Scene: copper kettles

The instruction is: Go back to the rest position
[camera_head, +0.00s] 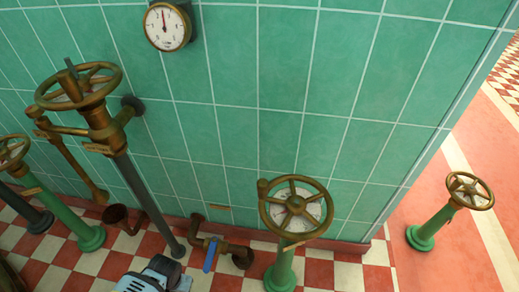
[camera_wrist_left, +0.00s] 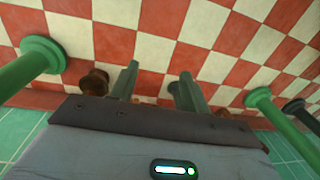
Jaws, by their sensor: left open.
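My left gripper (camera_wrist_left: 159,75) shows in the left wrist view with its two grey fingers apart and nothing between them. The checkered floor and the foot of the green wall lie beyond the fingers. In the head view, part of my left arm (camera_head: 155,277) shows at the bottom edge, below the pipes. I cannot make out its fingers there. My right gripper is in neither view.
Brass handwheels on stands (camera_head: 296,208), (camera_head: 469,191) and a wall-side brass valve (camera_head: 80,86) stand around. A blue-handled pipe (camera_head: 209,255) lies low by the green tiled wall (camera_head: 283,90). A gauge (camera_head: 167,27) hangs above.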

